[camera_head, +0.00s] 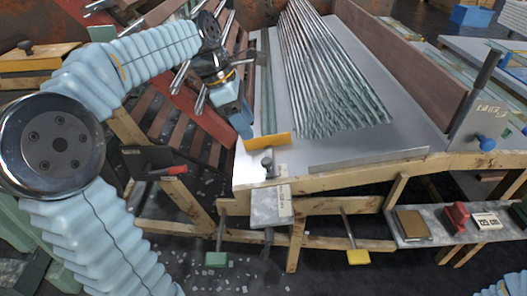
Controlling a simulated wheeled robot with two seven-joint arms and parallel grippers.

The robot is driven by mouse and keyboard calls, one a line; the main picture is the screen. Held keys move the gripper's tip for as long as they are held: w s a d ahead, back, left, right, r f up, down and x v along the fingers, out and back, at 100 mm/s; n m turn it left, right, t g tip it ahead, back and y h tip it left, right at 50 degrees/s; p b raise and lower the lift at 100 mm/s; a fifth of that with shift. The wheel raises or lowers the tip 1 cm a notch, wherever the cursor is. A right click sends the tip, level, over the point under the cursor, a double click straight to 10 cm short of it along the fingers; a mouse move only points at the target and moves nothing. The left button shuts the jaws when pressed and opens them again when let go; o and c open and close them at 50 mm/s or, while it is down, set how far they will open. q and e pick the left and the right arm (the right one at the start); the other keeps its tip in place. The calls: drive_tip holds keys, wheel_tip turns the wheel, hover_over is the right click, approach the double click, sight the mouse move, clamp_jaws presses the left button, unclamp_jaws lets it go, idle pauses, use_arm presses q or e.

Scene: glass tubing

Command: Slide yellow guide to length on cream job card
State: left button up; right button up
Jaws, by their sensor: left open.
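The yellow guide (264,142) is a flat orange-yellow bar near the front left corner of the grey sloped bench. My left gripper (241,124) points down just behind and left of the guide's left end. Its jaws are open, and I cannot tell whether a finger touches the guide. A white card with dark print (487,221) lies on the low shelf at the right; it may be the job card, but its writing is too small to read. My right gripper is not in view.
A bundle of long glass tubes (325,75) lies on the bench (370,135), right of the guide. A knob (267,163) stands just in front of the guide. A red slatted rack (205,115) is at the left. A lever (484,85) stands at the right.

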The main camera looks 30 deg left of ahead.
sight(266, 160)
use_arm(q)
drive_tip(key=b+x, duration=0.1)
drive_tip(key=x, duration=1)
drive_tip(key=shift+w+d+f, duration=0.1)
drive_tip(key=shift+f, duration=0.3)
clamp_jaws()
